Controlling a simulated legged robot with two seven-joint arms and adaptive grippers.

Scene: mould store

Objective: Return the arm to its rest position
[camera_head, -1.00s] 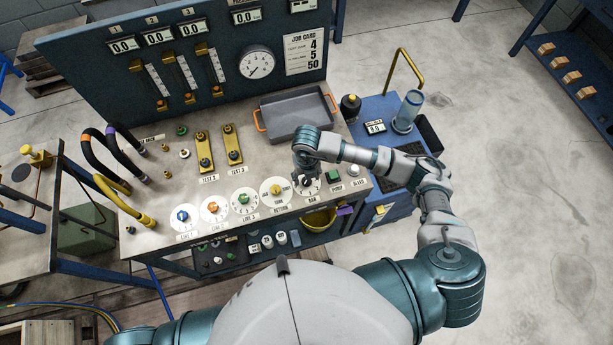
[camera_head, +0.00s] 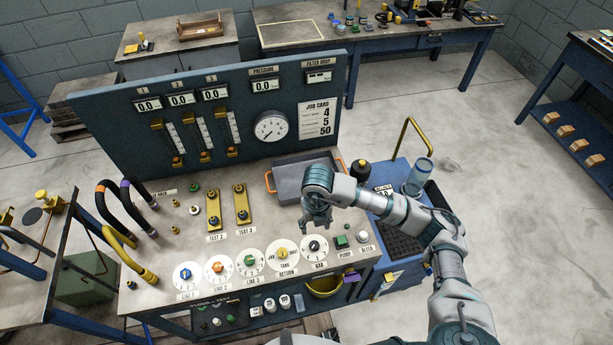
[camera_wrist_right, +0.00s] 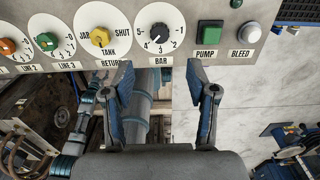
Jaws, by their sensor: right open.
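My right arm (camera_head: 447,258) reaches in from the right over the bench. Its gripper (camera_head: 316,228) hangs above the front part of the panel, near the black BAR knob (camera_head: 314,245). In the right wrist view the gripper (camera_wrist_right: 160,95) has its two fingers apart with nothing between them. The BAR knob (camera_wrist_right: 159,33) shows beyond the fingertips, apart from them. The yellow TANK RETURN knob (camera_wrist_right: 100,37) is to its left, and the green PUMP button (camera_wrist_right: 209,32) and grey BLEED button (camera_wrist_right: 248,32) are to its right. My left gripper is not in view.
A grey tray (camera_head: 281,187) with orange handles lies behind my right gripper. A blue cabinet (camera_head: 398,262) with a clear cylinder (camera_head: 420,172) and a yellow bent rail (camera_head: 408,140) stands right of the bench. Dark hoses (camera_head: 106,200) curve at the left. Floor at the right is clear.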

